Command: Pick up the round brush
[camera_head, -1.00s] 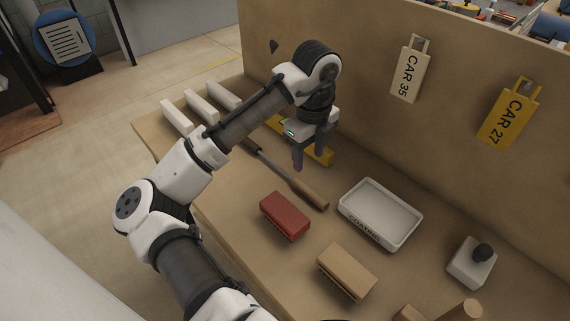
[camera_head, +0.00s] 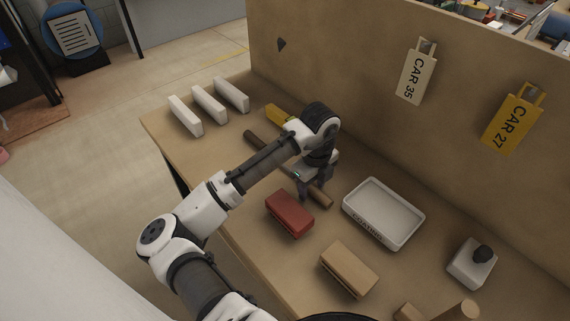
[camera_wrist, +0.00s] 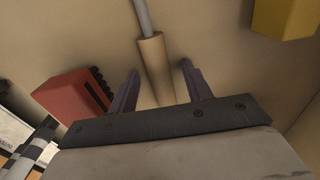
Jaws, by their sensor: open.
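The round brush is a long thin tool with a wooden handle (camera_head: 322,198) and a dark far end, lying flat on the bench; my arm hides its middle. In the wrist view its handle (camera_wrist: 152,52) and part of its grey rod show; the dark end is out of that view. My gripper (camera_head: 309,192) is open and low over the handle, pointing down. In the wrist view the fingers (camera_wrist: 160,72) stand on either side of the handle, with a gap showing on both sides.
A red brush block (camera_head: 289,213) lies close beside my gripper. A white tray (camera_head: 347,211), a tan block (camera_head: 349,268) and a white block with a black knob (camera_head: 472,263) lie rightward. White bars (camera_head: 209,104), a yellow thing (camera_head: 277,114) and the back panel (camera_head: 365,115) stand beyond.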

